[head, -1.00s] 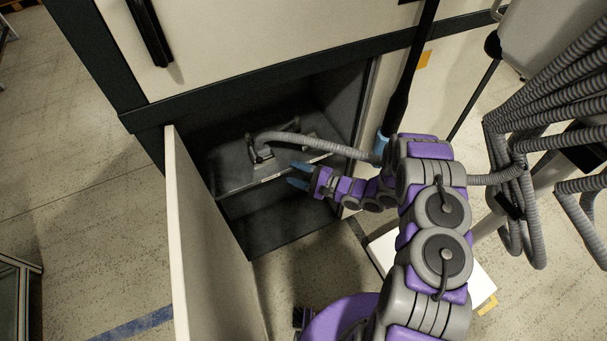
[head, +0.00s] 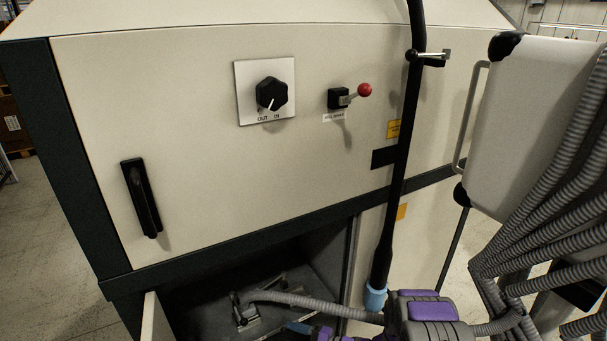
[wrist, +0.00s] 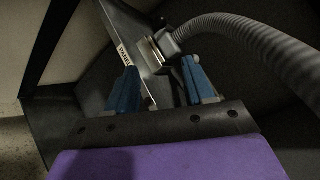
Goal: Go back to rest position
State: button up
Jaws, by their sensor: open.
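My gripper (wrist: 160,85) is open in the wrist view, its two blue fingers apart with nothing held between them. It points into the dark open lower compartment (head: 205,300) of the cabinet. A grey corrugated hose (wrist: 240,38) runs close by the right finger to a metal fitting (wrist: 150,55); whether they touch I cannot tell. In the head view the hose (head: 310,302) leads to a clamp-like metal fitting (head: 245,308) on the compartment's shelf. My gripper (head: 298,327) shows only partly at the bottom edge of the head view.
The open door (head: 153,320) stands left of the compartment. Above are a black handle (head: 141,198), a rotary knob (head: 271,94) and a red-tipped lever (head: 363,90). A black pipe (head: 398,170) and hanging grey hoses (head: 545,210) stand at the right. Floor is clear at left.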

jog(key=w+d+r+n+t+h, duration=0.1)
jog(key=w+d+r+n+h, duration=0.1)
jog(key=w+d+r+h, duration=0.4)
jog(key=w+d+r+n+t+h, duration=0.2)
jog(key=w+d+h, duration=0.3)
jog(key=d, duration=0.4)
jog(key=s+d+r+n+g+h, duration=0.1)
jog(key=s+d+r+h, duration=0.2)
jog(key=d+r, duration=0.25)
jog(key=s+d+r+g+h, duration=0.1)
jog(key=s+d+r+h, duration=0.35)
jog(key=r, duration=0.25)
jog(key=s+d+r+n+g+h, duration=0.1)
jog(key=s+r+g, duration=0.15)
jog(key=s, duration=0.55)
jog(key=s+d+r+g, duration=0.1)
jog(key=s+r, duration=0.3)
jog(key=s, duration=0.3)
jog(key=s+a+r+n+g+y, duration=0.1)
jog(key=s+a, duration=0.2)
jog(key=s, duration=0.6)
jog(key=s+a+r+n+g+y, duration=0.1)
jog(key=s+a+n+g, duration=0.1)
jog(key=s, duration=0.7)
jog(key=s+a+r+n+g+y, duration=0.1)
jog(key=s+a, duration=0.3)
jog(key=s, duration=0.4)
jog(key=shift+s+a+r+g, duration=0.4)
jog(key=shift+r+g, duration=0.1)
jog(key=shift+g, duration=0.15)
